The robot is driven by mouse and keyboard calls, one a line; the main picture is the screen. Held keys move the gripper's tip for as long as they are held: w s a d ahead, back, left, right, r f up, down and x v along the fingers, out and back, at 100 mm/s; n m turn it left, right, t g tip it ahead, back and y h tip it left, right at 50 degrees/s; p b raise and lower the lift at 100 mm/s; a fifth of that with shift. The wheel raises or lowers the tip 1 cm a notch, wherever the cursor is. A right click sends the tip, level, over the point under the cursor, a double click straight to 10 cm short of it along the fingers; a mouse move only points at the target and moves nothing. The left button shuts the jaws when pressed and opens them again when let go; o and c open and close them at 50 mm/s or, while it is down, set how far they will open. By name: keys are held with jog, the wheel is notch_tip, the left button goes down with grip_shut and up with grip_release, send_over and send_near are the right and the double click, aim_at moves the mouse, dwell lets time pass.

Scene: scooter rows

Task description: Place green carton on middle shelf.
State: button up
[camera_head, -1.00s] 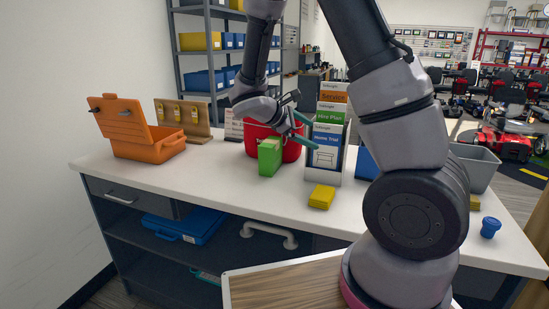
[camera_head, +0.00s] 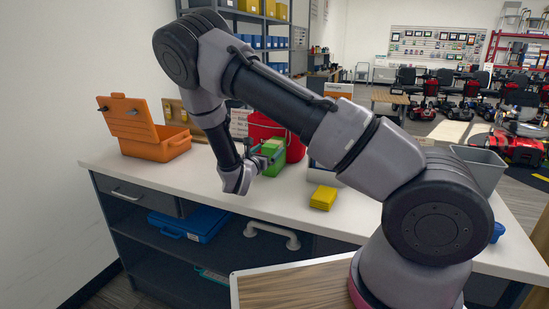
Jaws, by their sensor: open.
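The green carton (camera_head: 272,148) stands upright on the white counter, in front of a red bucket (camera_head: 262,127). My gripper (camera_head: 265,155) is open at the carton, level with its upper part, with its teal fingers reaching toward it from the left front. The wrist hides part of the carton, and I cannot tell whether the fingers touch it. Under the counter, an open shelf (camera_head: 140,229) holds a blue case (camera_head: 190,223) and a white bar handle (camera_head: 272,235). A lower shelf (camera_head: 165,275) shows below it.
An orange open toolbox (camera_head: 150,145) sits at the counter's left end. A yellow box (camera_head: 323,197) lies right of the carton, before a brochure stand (camera_head: 322,176) partly hidden by my arm. A grey bin (camera_head: 480,168) stands at the right. The left front counter is clear.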

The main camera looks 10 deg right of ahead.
aim_at(274, 142)
jog(key=x, duration=0.6)
jog(key=shift+w, duration=0.3)
jog(key=shift+c, duration=0.3)
grip_shut()
